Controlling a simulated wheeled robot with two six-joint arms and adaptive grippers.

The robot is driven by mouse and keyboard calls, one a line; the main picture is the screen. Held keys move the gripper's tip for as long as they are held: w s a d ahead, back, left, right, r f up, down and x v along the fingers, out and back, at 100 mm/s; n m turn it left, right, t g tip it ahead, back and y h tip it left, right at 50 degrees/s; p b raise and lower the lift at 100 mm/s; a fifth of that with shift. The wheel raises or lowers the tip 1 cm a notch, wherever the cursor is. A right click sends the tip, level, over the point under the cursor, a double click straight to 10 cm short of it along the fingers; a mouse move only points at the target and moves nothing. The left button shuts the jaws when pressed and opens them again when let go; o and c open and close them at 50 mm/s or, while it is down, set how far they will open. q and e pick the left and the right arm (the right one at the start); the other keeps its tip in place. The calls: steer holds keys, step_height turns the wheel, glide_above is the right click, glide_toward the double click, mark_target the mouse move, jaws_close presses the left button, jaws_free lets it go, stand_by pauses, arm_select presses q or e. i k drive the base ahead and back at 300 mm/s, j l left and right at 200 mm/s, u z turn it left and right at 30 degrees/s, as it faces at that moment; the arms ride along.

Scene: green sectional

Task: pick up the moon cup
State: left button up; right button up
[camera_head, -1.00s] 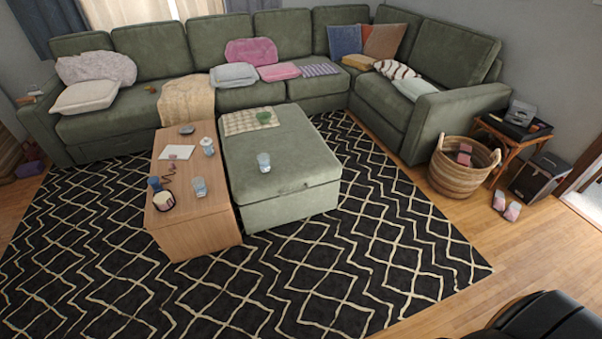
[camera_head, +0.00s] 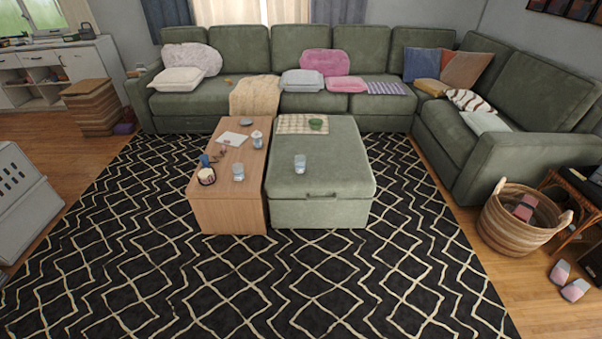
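I cannot tell which item is the moon cup. The wooden coffee table (camera_head: 228,212) holds a clear glass (camera_head: 239,173), a small white cup-like item (camera_head: 257,139), a dark blue cup-like item (camera_head: 204,160) and a round dark jar with a light label (camera_head: 207,176). Another clear glass (camera_head: 300,164) stands upright on the green ottoman (camera_head: 335,185). A green bowl (camera_head: 316,125) sits on a checked cloth (camera_head: 290,123) at the ottoman's far end. Any moon marking is too small to see. Neither of my grippers is in view.
A green sectional (camera_head: 480,150) stands behind and right. A wicker basket (camera_head: 515,238) and slippers (camera_head: 568,283) are at right. A grey slatted object (camera_head: 22,200) stands at left.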

mark_target(237, 168)
steer(key=u, duration=0.4)
steer(key=i+u, duration=0.15)
steer(key=u, duration=0.7)
steer(key=i+u, duration=0.15)
steer(key=u, duration=0.7)
steer(key=l+u, duration=0.15)
steer(key=u, duration=2.75)
steer(key=z, duration=4.45)
